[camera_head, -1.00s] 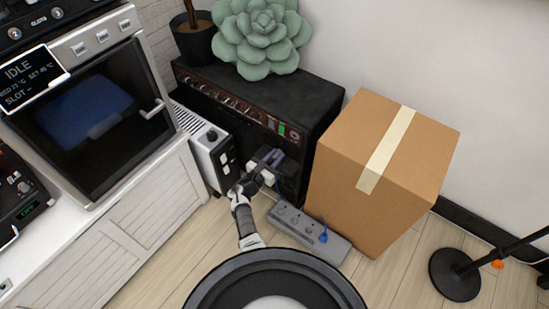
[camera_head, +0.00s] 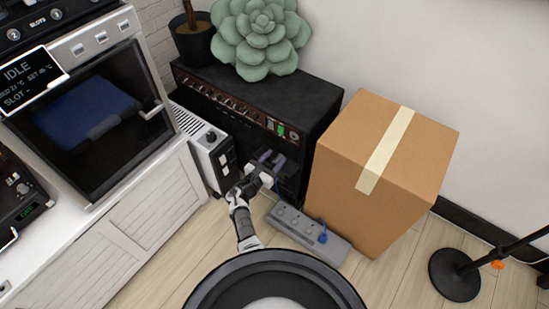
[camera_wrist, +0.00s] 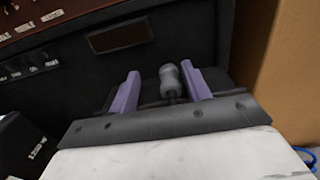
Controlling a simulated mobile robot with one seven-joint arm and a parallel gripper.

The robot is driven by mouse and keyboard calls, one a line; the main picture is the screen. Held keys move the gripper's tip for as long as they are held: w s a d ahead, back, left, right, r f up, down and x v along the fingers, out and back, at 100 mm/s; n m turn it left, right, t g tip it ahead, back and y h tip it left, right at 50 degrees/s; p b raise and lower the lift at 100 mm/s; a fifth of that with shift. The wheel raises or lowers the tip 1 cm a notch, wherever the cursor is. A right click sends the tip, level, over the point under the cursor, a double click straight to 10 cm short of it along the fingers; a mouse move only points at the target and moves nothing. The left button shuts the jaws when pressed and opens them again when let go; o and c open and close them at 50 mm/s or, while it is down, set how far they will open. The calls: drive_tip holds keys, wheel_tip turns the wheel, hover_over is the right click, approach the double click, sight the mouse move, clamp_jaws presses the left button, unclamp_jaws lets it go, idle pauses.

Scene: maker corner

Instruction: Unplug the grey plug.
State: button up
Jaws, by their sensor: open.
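My gripper (camera_head: 271,160) is open, low in front of the black amplifier (camera_head: 225,112). In the wrist view its two purple fingers (camera_wrist: 160,70) stand apart, with a small grey plug (camera_wrist: 170,80) between them, nearer the right finger. The plug is upright in the picture against the dark amplifier front. Its lower end is hidden behind the gripper's body. I cannot tell whether either finger touches it. In the head view the gripper hides the plug's place.
A grey power strip (camera_head: 290,222) with a blue plug (camera_head: 323,238) lies on the floor to the right. A cardboard box (camera_head: 345,200) stands close on the right, a white heater (camera_head: 208,150) on the left. A stand base (camera_head: 455,275) is at far right; the floor between is clear.

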drive_tip(key=p+v, duration=0.3)
drive_tip(key=v, duration=1)
drive_tip(key=shift+p, duration=0.3)
